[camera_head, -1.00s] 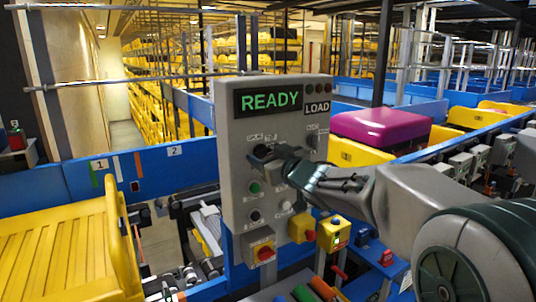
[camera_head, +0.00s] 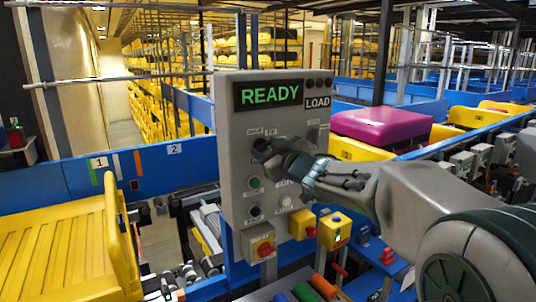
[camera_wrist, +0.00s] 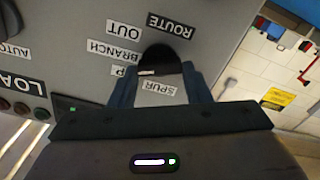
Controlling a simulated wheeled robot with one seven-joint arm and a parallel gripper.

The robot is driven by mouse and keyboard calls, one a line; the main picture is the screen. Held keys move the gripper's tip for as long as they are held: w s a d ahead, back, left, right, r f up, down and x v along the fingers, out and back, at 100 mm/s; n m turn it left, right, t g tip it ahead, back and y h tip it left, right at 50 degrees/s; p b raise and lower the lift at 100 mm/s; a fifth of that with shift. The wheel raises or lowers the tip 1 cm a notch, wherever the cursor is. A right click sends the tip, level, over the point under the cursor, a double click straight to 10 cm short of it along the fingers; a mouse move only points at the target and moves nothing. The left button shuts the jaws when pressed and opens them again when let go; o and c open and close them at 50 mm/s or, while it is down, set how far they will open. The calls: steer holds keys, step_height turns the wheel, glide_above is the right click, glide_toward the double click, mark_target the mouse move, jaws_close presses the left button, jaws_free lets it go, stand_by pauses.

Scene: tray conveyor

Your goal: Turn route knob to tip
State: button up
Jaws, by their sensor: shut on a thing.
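The grey control panel (camera_head: 236,190) stands upright in the middle of the head view, with a green READY display (camera_head: 269,95) and a LOAD label beside it. My gripper (camera_head: 264,150) is at the panel's upper knob, reached from the right. In the wrist view, the dark route knob (camera_wrist: 158,60) sits between my two fingers, which are shut on it. The labels ROUTE (camera_wrist: 170,25), OUT, BRANCH and SPUR show upside down around it. Another label is partly hidden by a finger, with only a P readable. The knob's exact pointing direction is hard to tell.
A yellow tray (camera_head: 60,250) is at left; a magenta load (camera_head: 382,125) lies on the conveyor behind my arm.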

steer(key=n+b, duration=0.3)
steer(key=n, duration=0.2)
steer(key=shift+s+f, duration=0.1)
steer(key=shift+f, duration=0.05)
stand_by(0.4)
steer(key=o, duration=1)
steer(key=b+v, duration=0.1)
steer(key=v, duration=1.2)
steer(key=shift+s+d, duration=0.2)
steer(key=shift+s, duration=0.15)
